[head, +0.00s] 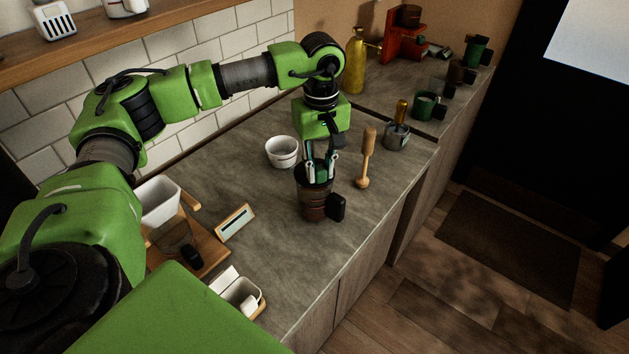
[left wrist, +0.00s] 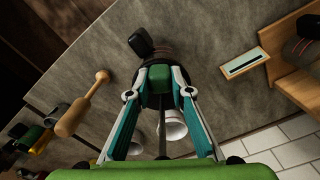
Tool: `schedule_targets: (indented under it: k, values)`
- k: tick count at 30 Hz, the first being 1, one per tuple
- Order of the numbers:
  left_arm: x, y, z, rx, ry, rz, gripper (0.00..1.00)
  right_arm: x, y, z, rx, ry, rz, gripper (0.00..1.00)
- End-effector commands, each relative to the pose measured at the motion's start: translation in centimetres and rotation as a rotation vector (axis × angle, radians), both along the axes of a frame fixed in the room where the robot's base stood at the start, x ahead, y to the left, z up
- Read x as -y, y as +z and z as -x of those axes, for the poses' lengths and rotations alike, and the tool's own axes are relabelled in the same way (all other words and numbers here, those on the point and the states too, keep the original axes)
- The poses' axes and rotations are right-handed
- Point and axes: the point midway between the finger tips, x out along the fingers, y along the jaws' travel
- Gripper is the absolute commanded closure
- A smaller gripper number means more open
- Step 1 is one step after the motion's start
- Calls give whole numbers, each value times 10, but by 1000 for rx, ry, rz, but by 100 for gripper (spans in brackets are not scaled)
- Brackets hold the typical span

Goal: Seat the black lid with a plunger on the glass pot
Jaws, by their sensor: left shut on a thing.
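The glass pot (head: 314,209), dark brown with a black handle on its right, stands upright on the counter in the head view. In the left wrist view its black handle (left wrist: 140,43) shows past my fingers. My left gripper (head: 320,166) points down over the pot and is shut on the black lid with a plunger. The lid is mostly hidden by my fingers, with dark parts at the pot's mouth; I cannot tell whether it touches the rim. In the left wrist view my left gripper (left wrist: 160,88) has a dark green block between its fingers. My right gripper is not in view.
A white bowl (head: 282,152) stands left of the pot. A wooden pestle-like tool (head: 366,160) and a grey cup (head: 397,137) stand to the right. A small framed card (head: 235,223) and a wooden stand are nearer on the left. The counter's front edge is close to the pot.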

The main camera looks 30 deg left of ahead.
Motion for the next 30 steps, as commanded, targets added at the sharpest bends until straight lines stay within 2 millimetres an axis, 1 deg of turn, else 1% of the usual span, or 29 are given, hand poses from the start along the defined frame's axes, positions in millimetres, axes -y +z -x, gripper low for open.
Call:
schedule_targets:
  k: [30]
  values:
    - [0, -12, 0, 1, 0, 1, 100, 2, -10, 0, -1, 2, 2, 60]
